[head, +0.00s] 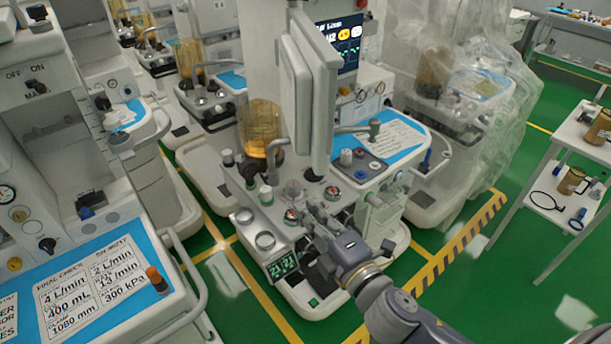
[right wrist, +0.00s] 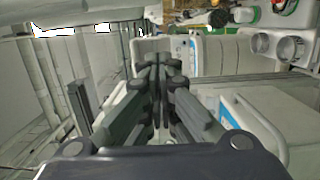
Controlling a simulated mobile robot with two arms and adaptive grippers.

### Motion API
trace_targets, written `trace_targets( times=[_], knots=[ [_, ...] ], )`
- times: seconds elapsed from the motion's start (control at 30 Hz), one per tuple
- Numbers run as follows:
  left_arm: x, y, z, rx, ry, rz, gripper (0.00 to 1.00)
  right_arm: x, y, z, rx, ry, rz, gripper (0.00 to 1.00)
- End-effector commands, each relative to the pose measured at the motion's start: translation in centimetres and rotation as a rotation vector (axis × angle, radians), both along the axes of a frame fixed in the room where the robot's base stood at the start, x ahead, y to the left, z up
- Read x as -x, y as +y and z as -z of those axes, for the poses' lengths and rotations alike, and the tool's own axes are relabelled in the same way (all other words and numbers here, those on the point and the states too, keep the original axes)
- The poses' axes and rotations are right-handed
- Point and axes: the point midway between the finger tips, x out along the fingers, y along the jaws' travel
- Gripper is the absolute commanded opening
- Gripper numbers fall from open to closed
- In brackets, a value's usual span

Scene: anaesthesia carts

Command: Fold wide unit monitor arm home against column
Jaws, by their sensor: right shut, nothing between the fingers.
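The wide unit (head: 300,295) stands in the middle of the head view, with a white column (head: 262,50) behind. Its flat monitor panel (head: 308,95) is turned nearly edge-on to me and sticks out toward the front. The monitor's arm is mostly hidden behind the panel. A grey bar with a dark knob (head: 374,128) reaches right from the panel's lower part; I cannot tell if it belongs to the arm. My right gripper (head: 311,212) is shut and empty, below the panel in the picture, over the unit's front controls. Its closed fingers (right wrist: 158,72) show in the right wrist view.
An amber canister (head: 260,128) stands left of the panel. Another unit with a blue label sheet (head: 95,285) fills the left foreground. A plastic-draped unit (head: 480,110) and a white shelf cart (head: 545,190) stand at the right. Green floor is free at lower right.

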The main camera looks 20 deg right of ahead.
Motion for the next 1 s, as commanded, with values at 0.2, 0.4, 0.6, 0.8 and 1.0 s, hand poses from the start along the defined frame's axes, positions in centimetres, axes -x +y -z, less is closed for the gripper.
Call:
trace_targets(
  times=[0.2, 0.4, 0.6, 0.8, 1.0],
  knots=[
    [-0.1, 0.0, -1.8, 0.000, -0.002, 0.000, 0.50, -3.8, 0.8, -0.6, -0.002, -0.004, 0.000, 0.00],
    [-0.1, 0.0, -3.1, 0.001, -0.003, 0.000, 0.50, -7.7, 1.6, -0.5, -0.004, -0.002, 0.000, 0.00],
    [-0.1, -0.1, -4.1, 0.002, -0.003, 0.001, 0.50, -8.3, -0.3, -0.2, 0.002, 0.003, -0.001, 0.00],
    [-0.3, -0.1, -4.5, 0.002, -0.005, 0.001, 0.50, -8.1, -1.9, -0.1, -0.003, 0.001, -0.001, 0.00],
    [-0.2, -0.1, -4.5, 0.002, -0.005, 0.000, 0.50, -8.0, -2.1, 0.0, -0.003, 0.000, -0.003, 0.00]
  ],
)
